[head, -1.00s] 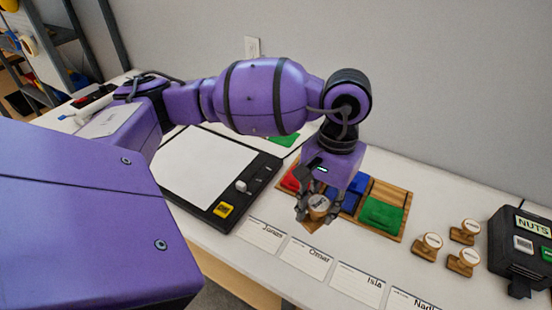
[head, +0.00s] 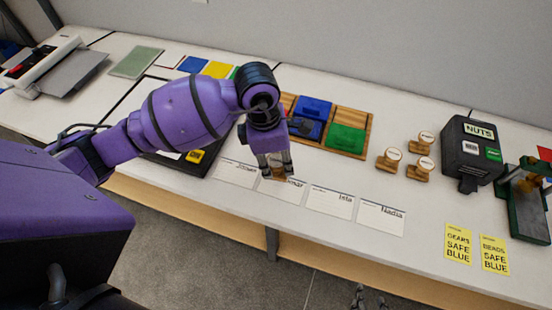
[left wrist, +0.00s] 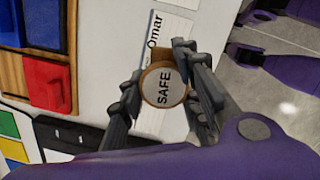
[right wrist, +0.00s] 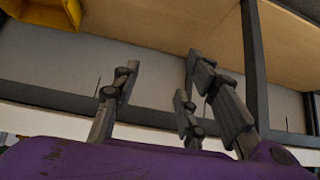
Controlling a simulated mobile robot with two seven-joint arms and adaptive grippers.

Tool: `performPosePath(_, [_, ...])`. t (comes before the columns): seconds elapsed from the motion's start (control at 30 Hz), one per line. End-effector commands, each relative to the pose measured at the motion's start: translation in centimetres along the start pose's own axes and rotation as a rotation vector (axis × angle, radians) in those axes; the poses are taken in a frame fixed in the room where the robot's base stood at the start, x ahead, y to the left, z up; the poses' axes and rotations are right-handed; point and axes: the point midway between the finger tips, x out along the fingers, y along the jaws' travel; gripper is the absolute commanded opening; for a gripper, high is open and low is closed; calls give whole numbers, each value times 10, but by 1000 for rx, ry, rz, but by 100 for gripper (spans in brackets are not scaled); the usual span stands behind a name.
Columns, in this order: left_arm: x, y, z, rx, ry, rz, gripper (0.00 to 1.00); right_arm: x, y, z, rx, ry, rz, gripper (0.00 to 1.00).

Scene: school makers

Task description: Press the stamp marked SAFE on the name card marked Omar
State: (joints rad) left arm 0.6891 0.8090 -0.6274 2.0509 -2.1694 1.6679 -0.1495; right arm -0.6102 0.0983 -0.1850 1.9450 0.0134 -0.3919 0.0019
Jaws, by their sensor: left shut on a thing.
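The stamp marked SAFE (left wrist: 164,86) has a round, pale top and a wooden body. My left gripper (head: 277,170) is shut on it, with the fingers on both sides in the left wrist view. The name card marked Omar (head: 284,189) lies on the table under the stamp. Part of the card is hidden by the gripper; its name shows in the left wrist view (left wrist: 156,33). I cannot tell whether the stamp touches the card. My right gripper (right wrist: 160,88) is open and empty, low in front of the table.
Cards marked James (head: 237,172), Isla (head: 330,201) and Nadia (head: 381,218) lie in the same row. Several other stamps (head: 420,166) stand to the right, by a black NUTS box (head: 472,150). A wooden tray (head: 349,116) with coloured pads lies behind.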

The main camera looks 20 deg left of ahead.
Motion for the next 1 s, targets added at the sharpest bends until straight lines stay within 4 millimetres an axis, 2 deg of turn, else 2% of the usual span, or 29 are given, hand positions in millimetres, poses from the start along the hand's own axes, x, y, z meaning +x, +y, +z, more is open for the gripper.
performPosePath(0.23, [21,-2,-4,2,3,-9,3,6,-2,10,1,-13,-1,40])
performPosePath(0.6, [55,-2,-9,3,2,-7,3,15,3,16,11,-3,17,40])
performPosePath(1.0, [55,0,-8,4,0,-1,3,15,6,17,6,-2,21,40])
